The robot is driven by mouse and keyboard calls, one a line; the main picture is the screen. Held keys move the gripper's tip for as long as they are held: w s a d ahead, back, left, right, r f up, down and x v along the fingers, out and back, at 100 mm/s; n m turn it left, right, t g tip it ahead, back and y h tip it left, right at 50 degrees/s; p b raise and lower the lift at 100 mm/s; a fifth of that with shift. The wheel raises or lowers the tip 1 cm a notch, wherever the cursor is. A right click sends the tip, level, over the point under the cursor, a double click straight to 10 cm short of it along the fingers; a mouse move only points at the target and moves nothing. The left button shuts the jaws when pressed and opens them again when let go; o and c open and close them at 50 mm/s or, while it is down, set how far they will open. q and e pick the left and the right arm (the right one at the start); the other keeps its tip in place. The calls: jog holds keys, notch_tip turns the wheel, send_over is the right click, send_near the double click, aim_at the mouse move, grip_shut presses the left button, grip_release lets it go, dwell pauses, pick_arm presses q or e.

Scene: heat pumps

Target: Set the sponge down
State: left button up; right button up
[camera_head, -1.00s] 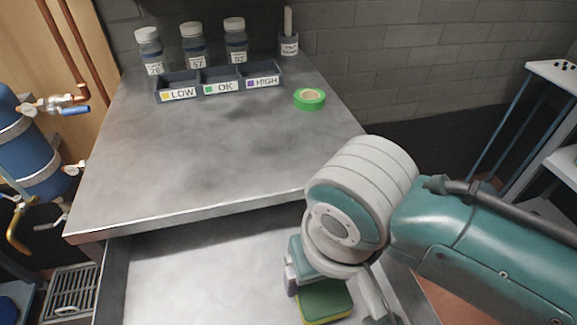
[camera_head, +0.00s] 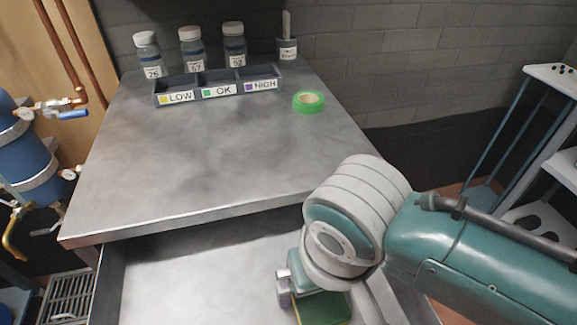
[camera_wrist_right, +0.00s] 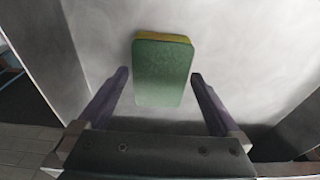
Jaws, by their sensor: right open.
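The sponge (camera_wrist_right: 163,72), green with a yellow layer, lies on the metal floor of the open drawer (camera_head: 190,285). In the head view the sponge (camera_head: 325,310) shows partly at the bottom edge, below my right wrist. My right gripper (camera_wrist_right: 160,78) is open, with one finger on each side of the sponge's near part and a gap on both sides. In the head view my wrist hides the right gripper's fingers. My left gripper is not in view.
A metal worktop (camera_head: 210,160) is above the drawer. The worktop's middle is clear.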

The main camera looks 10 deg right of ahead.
aim_at(322, 305)
notch_tip(322, 305, up, 12)
jog(key=s+p, duration=0.2)
jog(key=p, duration=0.3)
jog(key=s+d+r+n+t, duration=0.1)
jog(key=s+d+r, duration=0.3)
jog(key=s+d, duration=0.5)
jog(key=shift+s+d+r+n+t, duration=0.2)
jog(key=shift+s+r+n+t, duration=0.15)
jog(key=shift+s, duration=0.2)
